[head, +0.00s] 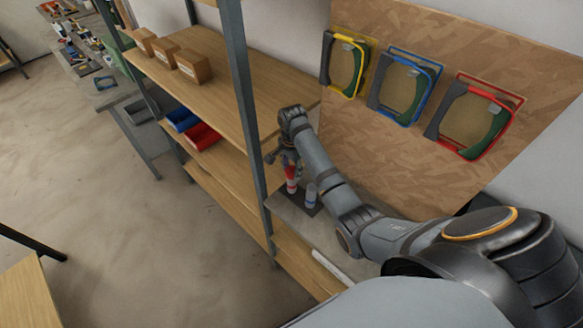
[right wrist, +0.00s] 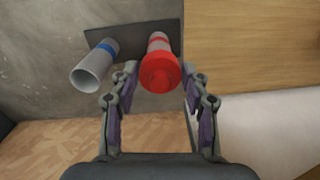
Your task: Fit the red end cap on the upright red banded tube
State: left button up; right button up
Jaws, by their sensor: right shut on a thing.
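The red banded tube (head: 291,183) stands upright on a dark base plate, pale with a red band; it also shows in the right wrist view (right wrist: 159,42). The red end cap (right wrist: 160,73) is lined up over the tube's upper end, between my right gripper's fingers (right wrist: 162,88). I cannot tell whether it is seated on the tube or just above it. In the head view my right gripper (head: 289,160) points down at the tube and partly hides the cap. It is shut on the cap. My left gripper is not in view.
A grey tube with a blue band (right wrist: 92,66) stands close beside the red banded one, open at its top. The dark base plate (right wrist: 125,36) holds both. A shelf post (head: 246,100) rises just left of my right gripper. A board with coloured frames stands behind.

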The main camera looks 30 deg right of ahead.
jog(key=shift+f, duration=0.2)
jog(key=o, duration=0.8)
notch_tip(320, 180, up, 8)
jog(key=shift+s+f, duration=0.1)
jog(key=shift+f, duration=0.15)
dwell(0.5)
